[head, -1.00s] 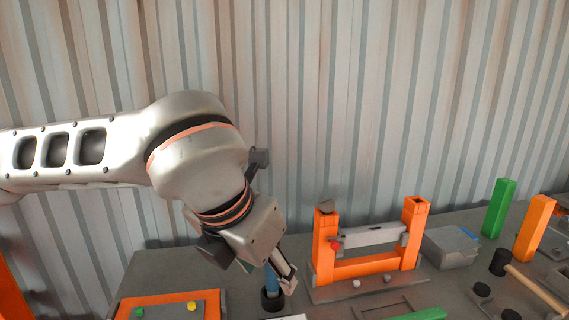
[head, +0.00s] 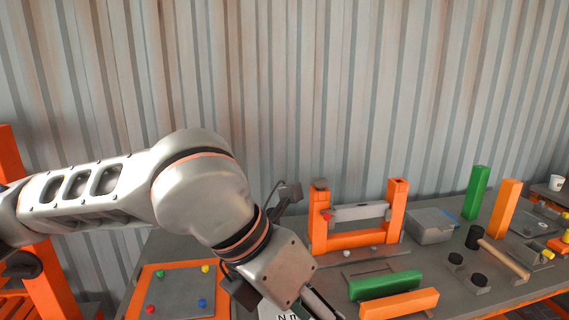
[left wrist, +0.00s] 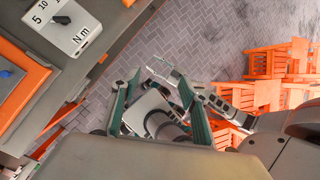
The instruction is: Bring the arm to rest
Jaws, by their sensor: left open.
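My left arm comes in from the left in the head view. Its gripper (head: 316,303) hangs at the bottom edge, over the front of the grey bench (head: 222,246), partly cut off by the frame. In the left wrist view the two green-lined fingers (left wrist: 160,98) stand apart, with nothing held between them. Grey and white parts of my own body show beyond them, above the paved floor.
A white N m panel (left wrist: 75,22) lies beside the gripper. On the bench are an orange frame (head: 362,238), green block (head: 385,284), orange block (head: 400,303), grey box (head: 430,226), upright posts and a mallet. Orange furniture (left wrist: 268,92) stands on the floor.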

